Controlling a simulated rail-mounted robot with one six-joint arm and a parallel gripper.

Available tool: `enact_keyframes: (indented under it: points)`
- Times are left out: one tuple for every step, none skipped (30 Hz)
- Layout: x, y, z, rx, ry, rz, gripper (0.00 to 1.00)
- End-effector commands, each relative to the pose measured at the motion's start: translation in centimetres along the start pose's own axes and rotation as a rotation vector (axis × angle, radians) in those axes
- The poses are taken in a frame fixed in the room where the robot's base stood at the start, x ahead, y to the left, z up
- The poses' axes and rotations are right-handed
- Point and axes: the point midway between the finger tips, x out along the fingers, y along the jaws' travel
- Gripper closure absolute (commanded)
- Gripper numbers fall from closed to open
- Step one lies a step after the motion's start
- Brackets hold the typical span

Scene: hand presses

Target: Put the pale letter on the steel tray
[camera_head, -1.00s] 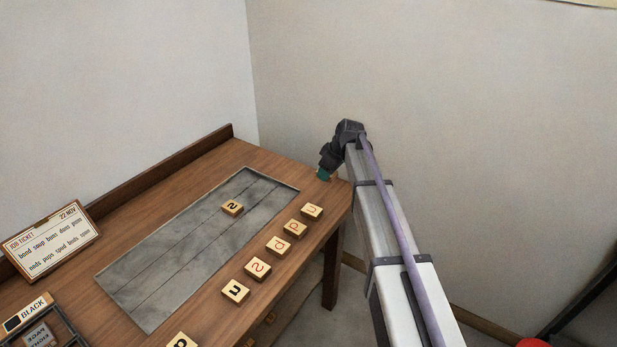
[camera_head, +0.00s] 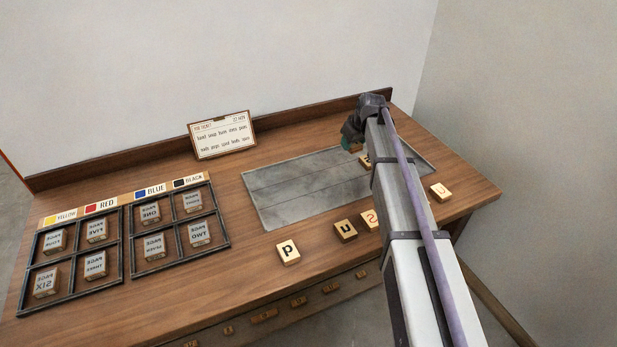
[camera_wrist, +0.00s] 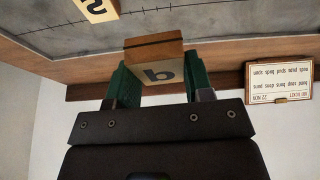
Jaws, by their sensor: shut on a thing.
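My gripper (camera_wrist: 157,82) is shut on a pale wooden letter block (camera_wrist: 158,72) in the wrist view. The block's pale face bears a dark letter like "b" or "q". In the head view my gripper (camera_head: 349,143) is over the far edge of the steel tray (camera_head: 290,190), towards its right end; the held block is mostly hidden there. The tray is a grey, lined plate on the table. One letter block (camera_head: 365,162) lies on it, partly behind my arm, and also shows in the wrist view (camera_wrist: 97,8). I cannot tell the held block's exact height.
Blocks "p" (camera_head: 288,252), "n" (camera_head: 345,230), a red-lettered one (camera_head: 369,219) and another (camera_head: 440,192) lie along the table's (camera_head: 240,275) front; my arm hides part of the row. Page-block racks (camera_head: 180,272) stand left. A job ticket (camera_head: 222,135) stands at the back.

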Motion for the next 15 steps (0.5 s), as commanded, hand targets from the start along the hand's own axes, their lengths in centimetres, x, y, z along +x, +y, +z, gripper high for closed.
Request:
enact_keyframes:
  points:
    - [0.0,0.1,-0.1,0.028,0.004,0.007,0.76]
    - [0.0,0.2,-0.1,0.042,0.005,0.009,0.76]
    - [0.0,0.2,-0.1,0.055,0.007,0.009,0.76]
    - [0.0,0.2,-0.1,0.061,0.007,0.009,0.76]
    - [0.0,0.2,-0.1,0.064,0.007,0.009,0.76]
    - [0.2,0.2,0.0,0.064,0.007,0.009,0.76]
    - [0.5,0.1,0.1,0.064,0.007,0.009,0.76]
    - [1.0,0.1,0.3,0.064,0.007,0.008,0.76]
    - [1.8,0.1,0.6,0.063,0.006,0.008,0.76]
    - [2.6,0.1,0.9,0.063,0.006,0.008,0.76]
    - [3.4,0.1,1.3,0.063,0.006,0.008,0.76]
    - [4.4,0.1,1.7,0.063,0.006,0.008,0.76]
    - [5.1,0.1,2.0,0.062,0.006,0.008,0.76]
    - [5.7,0.1,2.2,0.062,0.006,0.008,0.76]
    - [6.2,0.0,2.4,0.062,0.006,0.008,0.76]
